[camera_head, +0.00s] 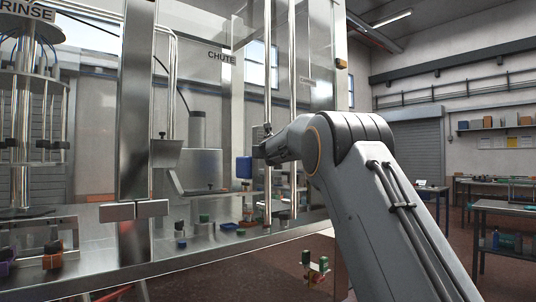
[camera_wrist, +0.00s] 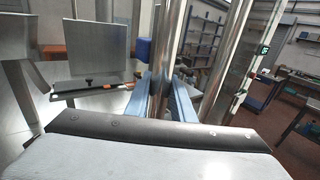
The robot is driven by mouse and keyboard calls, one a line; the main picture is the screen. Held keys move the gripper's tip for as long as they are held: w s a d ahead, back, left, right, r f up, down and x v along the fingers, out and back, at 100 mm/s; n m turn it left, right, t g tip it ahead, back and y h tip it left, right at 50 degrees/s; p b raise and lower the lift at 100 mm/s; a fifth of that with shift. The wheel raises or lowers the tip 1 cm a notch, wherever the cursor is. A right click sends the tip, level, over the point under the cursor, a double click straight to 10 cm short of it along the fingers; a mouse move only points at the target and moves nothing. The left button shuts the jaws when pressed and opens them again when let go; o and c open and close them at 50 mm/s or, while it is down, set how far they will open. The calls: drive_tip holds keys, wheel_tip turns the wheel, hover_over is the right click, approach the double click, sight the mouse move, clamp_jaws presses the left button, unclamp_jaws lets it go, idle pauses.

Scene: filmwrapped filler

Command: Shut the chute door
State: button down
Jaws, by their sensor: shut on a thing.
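The chute door (camera_head: 312,75) appears as a clear panel with vertical metal bars, right of the CHUTE label (camera_head: 222,56). I cannot tell how far open it stands. My gripper (camera_head: 266,152) reaches in from the right at the end of my grey arm. In the wrist view my gripper's light blue fingers (camera_wrist: 163,100) are on both sides of an upright metal bar (camera_wrist: 168,45) and shut on it. The same bar shows in the head view (camera_head: 267,75). A second, thicker bar (camera_wrist: 228,65) stands to its right. My arm hides part of the panel.
A metal chute plate (camera_head: 197,172) and several small coloured parts are inside the machine. A small box with green and red marks (camera_head: 316,270) is low by the door. Workbenches (camera_head: 505,208) stand farther right; red floor is between.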

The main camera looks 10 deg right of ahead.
drive_tip(key=shift+a+r, duration=0.15)
drive_tip(key=shift+a, duration=0.1)
drive_tip(key=c, duration=1.5)
unclamp_jaws()
drive_tip(key=shift+w+a, duration=0.15)
drive_tip(key=shift+a, duration=0.05)
drive_tip(key=shift+c, duration=0.2)
drive_tip(key=s+b, duration=0.5)
drive_tip(key=s, duration=0.2)
drive_tip(key=shift+s+a, duration=0.3)
drive_tip(key=shift+s, duration=0.1)
